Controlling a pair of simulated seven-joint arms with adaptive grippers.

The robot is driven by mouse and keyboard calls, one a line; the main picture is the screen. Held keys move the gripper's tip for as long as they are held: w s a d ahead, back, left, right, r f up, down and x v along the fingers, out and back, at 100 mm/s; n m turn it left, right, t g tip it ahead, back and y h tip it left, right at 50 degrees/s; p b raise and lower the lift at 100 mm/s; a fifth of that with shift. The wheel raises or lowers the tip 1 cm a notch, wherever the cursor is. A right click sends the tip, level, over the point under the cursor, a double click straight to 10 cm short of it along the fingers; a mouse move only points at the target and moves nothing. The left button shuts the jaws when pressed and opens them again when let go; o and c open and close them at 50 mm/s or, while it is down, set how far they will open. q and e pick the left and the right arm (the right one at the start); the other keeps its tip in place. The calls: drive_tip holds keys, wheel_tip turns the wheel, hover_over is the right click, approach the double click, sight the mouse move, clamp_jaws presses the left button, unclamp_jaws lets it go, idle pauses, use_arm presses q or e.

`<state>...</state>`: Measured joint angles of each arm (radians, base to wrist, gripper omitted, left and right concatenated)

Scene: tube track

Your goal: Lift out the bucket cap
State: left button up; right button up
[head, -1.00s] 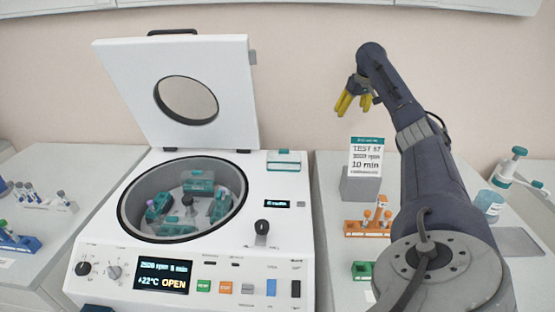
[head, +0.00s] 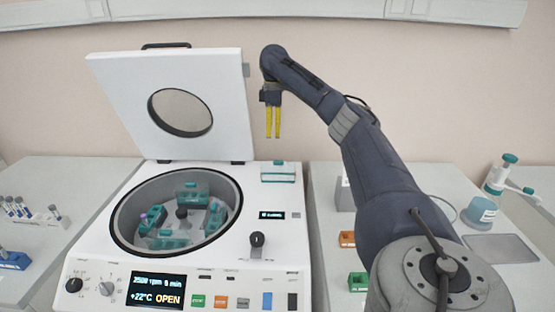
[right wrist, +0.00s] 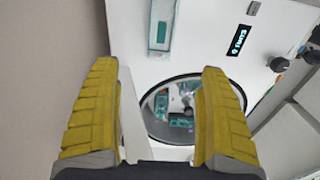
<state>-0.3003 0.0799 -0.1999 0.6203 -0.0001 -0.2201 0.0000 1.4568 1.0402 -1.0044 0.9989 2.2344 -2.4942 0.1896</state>
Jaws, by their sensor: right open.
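The white centrifuge (head: 190,255) stands with its lid (head: 178,100) raised. In its round bowl the rotor carries several teal buckets; the back one (head: 192,190) seems to have a clear cap over it. A clear cap with a teal handle (head: 278,173) sits on the deck right of the bowl, and it also shows in the right wrist view (right wrist: 161,26). My right gripper (head: 273,136) is open and empty, its yellow fingers pointing down, high above the deck beside the lid. It also shows in the right wrist view (right wrist: 162,115), with the bowl beyond its fingers. My left gripper is out of view.
The raised lid is close left of my right gripper. A knob (head: 257,240) stands on the deck. Tube racks are at the left (head: 12,260), and orange (head: 347,239) and green (head: 357,281) blocks at the right. A capped pot (head: 481,212) is farther right.

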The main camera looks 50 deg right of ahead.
wheel_tip(320, 180, down, 16)
drive_tip(key=shift+s+r, duration=0.15)
idle(0.7)
drive_tip(key=shift+c, duration=0.4)
drive_tip(key=c, duration=1.2)
drive_tip(key=shift+o, duration=0.2)
drive_tip(key=shift+r, duration=0.15)
wheel_tip(320, 180, up, 20)
wheel_tip(320, 180, up, 5)
hover_over(275, 161)
idle(0.9)
drive_tip(key=shift+a, duration=0.1)
